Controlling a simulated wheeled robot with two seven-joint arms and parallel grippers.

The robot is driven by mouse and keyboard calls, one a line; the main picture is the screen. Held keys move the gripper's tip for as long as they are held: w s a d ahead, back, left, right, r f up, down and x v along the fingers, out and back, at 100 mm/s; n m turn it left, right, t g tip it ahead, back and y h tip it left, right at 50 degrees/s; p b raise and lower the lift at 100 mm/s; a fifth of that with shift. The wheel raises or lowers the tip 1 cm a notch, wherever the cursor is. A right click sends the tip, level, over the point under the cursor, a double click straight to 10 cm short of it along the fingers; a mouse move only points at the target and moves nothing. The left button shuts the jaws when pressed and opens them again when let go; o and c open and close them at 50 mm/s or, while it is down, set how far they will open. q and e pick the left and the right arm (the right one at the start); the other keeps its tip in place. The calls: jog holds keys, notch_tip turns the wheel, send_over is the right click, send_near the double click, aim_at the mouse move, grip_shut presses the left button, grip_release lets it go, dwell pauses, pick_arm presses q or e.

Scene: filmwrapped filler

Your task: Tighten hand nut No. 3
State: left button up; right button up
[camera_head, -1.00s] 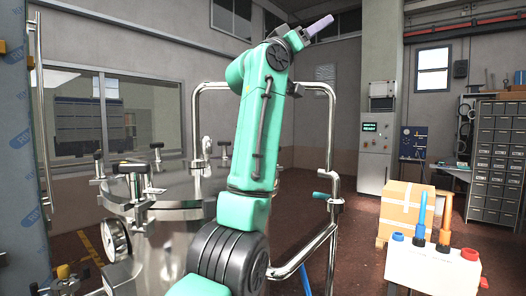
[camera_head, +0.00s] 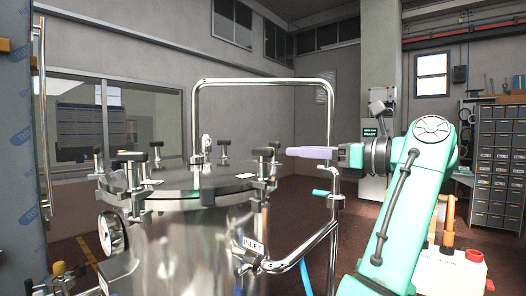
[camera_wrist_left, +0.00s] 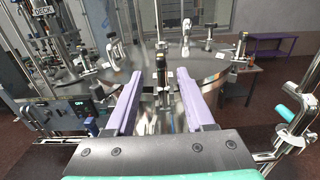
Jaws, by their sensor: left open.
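The steel vessel (camera_head: 190,235) has a round lid (camera_head: 195,183) with several black-topped hand nuts around its rim. I can read no numbers on them. My left gripper (camera_head: 287,152) has lilac fingers and points left, level with the nut tops, beside a hand nut (camera_head: 263,154) at the lid's right edge. In the left wrist view the fingers (camera_wrist_left: 159,76) are open, and a hand nut (camera_wrist_left: 161,66) shows upright in the gap between them. Whether either finger touches it I cannot tell. My right gripper is in neither view.
A steel pipe frame (camera_head: 265,81) rises behind and right of the vessel, with a teal-handled valve (camera_head: 320,193) below the gripper. A gauge (camera_head: 112,232) sits on the vessel's left. A white box (camera_head: 452,272) with an orange-topped post stands at right.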

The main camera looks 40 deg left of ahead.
aim_at(253, 148)
pick_arm(q)
jog(key=a+p, duration=0.2)
jog(key=a, duration=0.9)
jog(key=shift+r, duration=0.1)
jog(key=shift+s+a, duration=0.15)
jog(key=shift+a, duration=0.3)
jog(key=shift+d, duration=0.1)
grip_shut()
